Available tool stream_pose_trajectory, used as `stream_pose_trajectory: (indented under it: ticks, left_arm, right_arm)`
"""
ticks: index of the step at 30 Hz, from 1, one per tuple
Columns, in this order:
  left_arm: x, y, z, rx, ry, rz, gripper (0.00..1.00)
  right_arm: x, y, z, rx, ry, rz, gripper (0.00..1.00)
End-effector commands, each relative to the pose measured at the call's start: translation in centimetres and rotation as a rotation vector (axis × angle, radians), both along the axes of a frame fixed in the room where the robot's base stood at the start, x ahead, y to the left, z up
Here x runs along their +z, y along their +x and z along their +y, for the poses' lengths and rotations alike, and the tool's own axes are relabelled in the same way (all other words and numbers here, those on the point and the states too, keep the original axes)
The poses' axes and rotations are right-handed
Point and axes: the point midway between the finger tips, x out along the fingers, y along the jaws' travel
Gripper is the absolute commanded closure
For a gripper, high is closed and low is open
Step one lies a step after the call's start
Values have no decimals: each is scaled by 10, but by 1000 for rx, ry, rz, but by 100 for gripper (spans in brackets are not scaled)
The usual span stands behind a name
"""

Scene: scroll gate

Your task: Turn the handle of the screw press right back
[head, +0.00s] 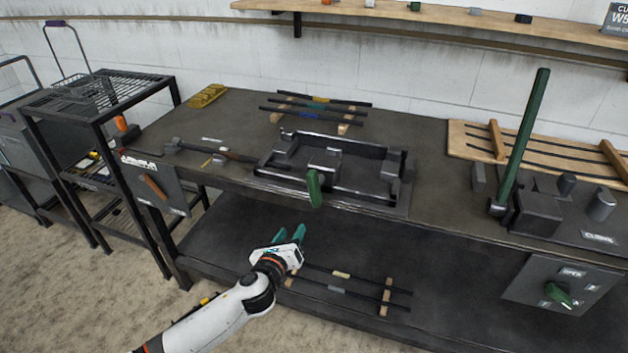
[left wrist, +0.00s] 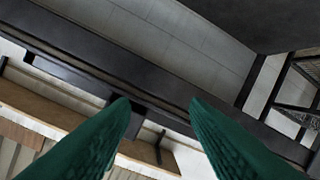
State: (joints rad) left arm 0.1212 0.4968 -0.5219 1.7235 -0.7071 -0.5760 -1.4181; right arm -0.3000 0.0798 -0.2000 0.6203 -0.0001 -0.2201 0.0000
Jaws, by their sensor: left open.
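A low black metal frame with blocks inside, which looks like the screw press (head: 268,172), sits on the workbench. A green handle (head: 314,188) stands upright at its front edge. My left gripper (head: 290,233) is in front of the bench, below and a little left of the green handle, apart from it. Its two teal fingers are spread with nothing between them. In the left wrist view the open fingers (left wrist: 160,106) show no handle between them. My right gripper is not in view.
The bench top's front edge (head: 240,185) lies above my left gripper, and a lower shelf (head: 225,235) lies beneath. A tall green lever (head: 522,135) stands at right. Dark bars (head: 318,108) rest behind the frame. A wire rack (head: 95,92) stands left.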

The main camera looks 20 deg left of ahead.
Motion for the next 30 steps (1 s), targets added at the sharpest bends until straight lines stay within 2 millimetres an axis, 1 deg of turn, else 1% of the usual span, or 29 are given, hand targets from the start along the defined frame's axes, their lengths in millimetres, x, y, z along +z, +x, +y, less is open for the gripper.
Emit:
stream_pose_trajectory:
  ticks: [1,3,6,7,11,14,18,24,27,30]
  left_arm:
    - [33,3,-7,-34,94,-70,58]
    - [63,2,-15,-60,196,-136,58]
    - [86,1,-21,-74,277,-189,58]
    - [90,1,-21,-75,289,-196,58]
    - [93,12,-22,-76,303,-204,58]
    - [93,28,-23,-74,299,-202,58]
    - [93,58,-24,-75,298,-201,58]
    - [92,94,-26,-76,296,-201,58]
    - [92,106,-25,-75,296,-201,58]
    - [91,114,-26,-76,294,-200,58]
  right_arm:
    - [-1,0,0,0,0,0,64]
    - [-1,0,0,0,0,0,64]
    - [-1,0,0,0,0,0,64]
    - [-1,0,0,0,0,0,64]
    - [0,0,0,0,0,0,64]
    - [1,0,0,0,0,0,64]
    - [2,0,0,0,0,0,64]
    - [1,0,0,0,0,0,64]
    - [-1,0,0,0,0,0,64]
    - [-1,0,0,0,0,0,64]
